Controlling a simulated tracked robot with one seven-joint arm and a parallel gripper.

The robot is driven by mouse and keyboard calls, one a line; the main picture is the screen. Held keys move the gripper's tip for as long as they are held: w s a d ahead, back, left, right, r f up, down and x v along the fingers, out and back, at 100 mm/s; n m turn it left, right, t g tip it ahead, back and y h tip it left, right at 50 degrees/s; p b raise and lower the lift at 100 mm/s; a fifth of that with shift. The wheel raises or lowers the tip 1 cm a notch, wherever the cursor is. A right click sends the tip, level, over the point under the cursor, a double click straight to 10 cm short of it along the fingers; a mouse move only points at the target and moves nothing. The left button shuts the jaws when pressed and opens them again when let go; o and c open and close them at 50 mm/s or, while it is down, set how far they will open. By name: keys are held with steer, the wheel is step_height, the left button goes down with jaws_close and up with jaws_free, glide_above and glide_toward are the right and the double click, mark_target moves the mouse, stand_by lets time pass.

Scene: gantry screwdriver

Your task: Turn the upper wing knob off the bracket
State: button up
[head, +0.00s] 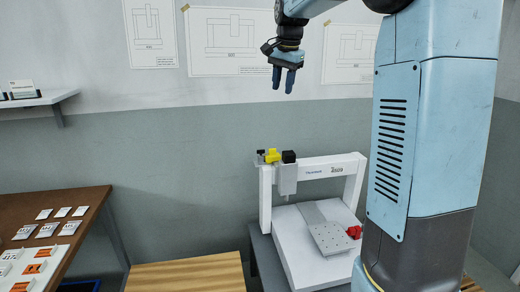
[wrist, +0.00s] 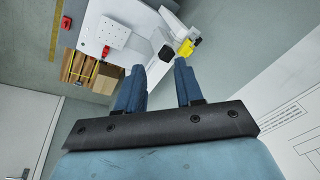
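The white gantry (head: 320,170) stands on a grey stand at the lower centre. A yellow winged part (head: 273,155), which looks like the upper wing knob, sits at the top left of its crossbar, beside a black block (head: 289,157). The yellow part (wrist: 187,48) and black block (wrist: 166,53) also show in the wrist view, beyond my fingertips. The bracket cannot be made out clearly. A red part (head: 354,232) sits at the right of the gantry's plate. My gripper (head: 284,82) is open and empty, high above the gantry; its fingers (wrist: 160,67) are apart in the wrist view.
A brown table (head: 40,215) with cards and small orange-and-white parts stands at the left. A wooden surface (head: 190,274) lies in front of it. A wall shelf (head: 40,99) is at upper left. The air between my gripper and the gantry is clear.

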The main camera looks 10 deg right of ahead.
steer(key=w+f+m+g, duration=0.1)
steer(key=w+f+m, duration=0.15)
steer(key=w, duration=0.55)
steer(key=w+f+m, duration=0.2)
steer(key=w+f, duration=0.2)
steer(key=w, duration=0.5)
steer(key=w+f+m+g, duration=0.2)
steer(key=w+f+m, duration=0.2)
steer(key=w+f, duration=0.95)
steer(key=f, duration=0.5)
steer(key=s+f, duration=0.1)
steer(key=f, duration=0.8)
steer(key=shift+s+a+f, duration=0.2)
steer(key=shift+a+f, duration=0.05)
steer(key=shift+f, duration=0.1)
steer(key=shift+c, duration=0.2)
jaws_close()
